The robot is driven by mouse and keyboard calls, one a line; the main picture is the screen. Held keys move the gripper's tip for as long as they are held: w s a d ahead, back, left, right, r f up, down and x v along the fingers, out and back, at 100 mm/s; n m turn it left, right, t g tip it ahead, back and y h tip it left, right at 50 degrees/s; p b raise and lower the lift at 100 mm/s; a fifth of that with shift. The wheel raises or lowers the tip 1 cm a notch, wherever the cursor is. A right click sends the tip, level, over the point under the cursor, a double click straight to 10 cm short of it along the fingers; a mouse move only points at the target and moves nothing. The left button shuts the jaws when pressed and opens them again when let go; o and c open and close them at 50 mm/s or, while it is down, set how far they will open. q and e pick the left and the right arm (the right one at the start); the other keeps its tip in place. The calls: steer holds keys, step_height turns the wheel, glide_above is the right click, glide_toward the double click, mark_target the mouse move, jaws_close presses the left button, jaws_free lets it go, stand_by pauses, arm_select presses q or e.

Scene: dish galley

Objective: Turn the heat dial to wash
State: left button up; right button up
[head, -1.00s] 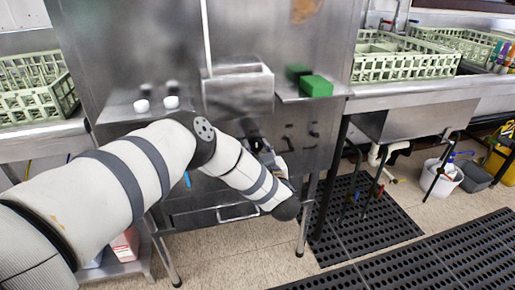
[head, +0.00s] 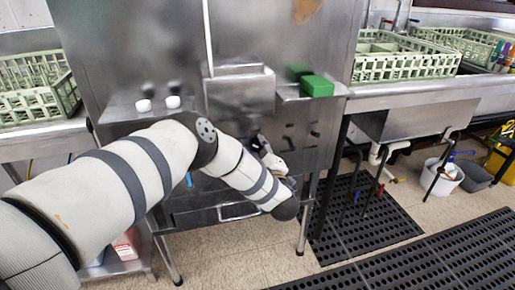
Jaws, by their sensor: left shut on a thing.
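My left arm reaches across the front of the steel dish machine (head: 130,60). My left gripper (head: 258,143) is small and partly hidden behind my own forearm, at the lower front panel, just below the boxed ledge. It is shut on the heat dial, which is covered by the gripper and arm, so its pointer and markings cannot be read. My right gripper is not in view.
A green block (head: 316,86) sits on a small steel ledge right of the box. Two white knobs or cups (head: 173,102) stand on the left ledge. Green dish racks (head: 35,88) flank the machine. Black mats (head: 375,220) cover the floor at right.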

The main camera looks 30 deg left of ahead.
arm_select(q)
steer(key=shift+f+n, duration=0.1)
steer(key=shift+n, duration=0.6)
steer(key=o, duration=1.1)
steer(key=shift+o, duration=0.2)
steer(key=v, duration=1.2)
steer(key=shift+s, duration=0.1)
